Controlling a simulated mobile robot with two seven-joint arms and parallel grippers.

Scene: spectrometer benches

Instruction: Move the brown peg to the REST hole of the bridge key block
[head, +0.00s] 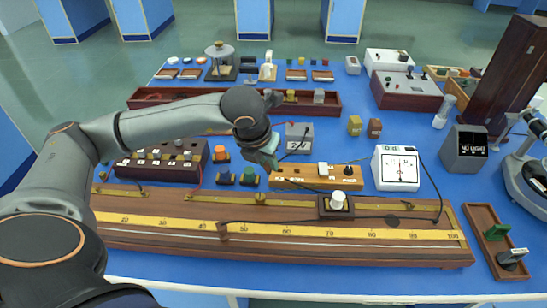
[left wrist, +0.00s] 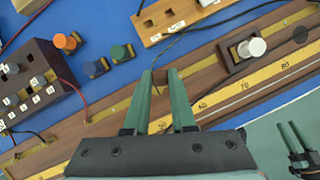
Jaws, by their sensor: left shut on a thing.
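My left gripper (head: 270,158) hangs over the bench, just left of and above the bridge key block (head: 315,180). In the left wrist view its green fingers (left wrist: 160,78) are shut on a small brown piece, the brown peg (left wrist: 160,75), mostly hidden between the fingertips. The key block is a light wooden bar with labelled square holes; its near end shows in the left wrist view (left wrist: 157,37), apart from the fingertips. The label words are too small to read for sure. What looks like my right gripper (left wrist: 291,128) is low at the lower right of the left wrist view, fingers apart.
A long bridge with a yellow scale (head: 255,228) and a slider with a white knob (head: 338,203) lies in front. Orange, blue and green knobs (head: 249,176) and a dark socket block (head: 160,162) stand left. A white meter (head: 396,168) stands right of the key block.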

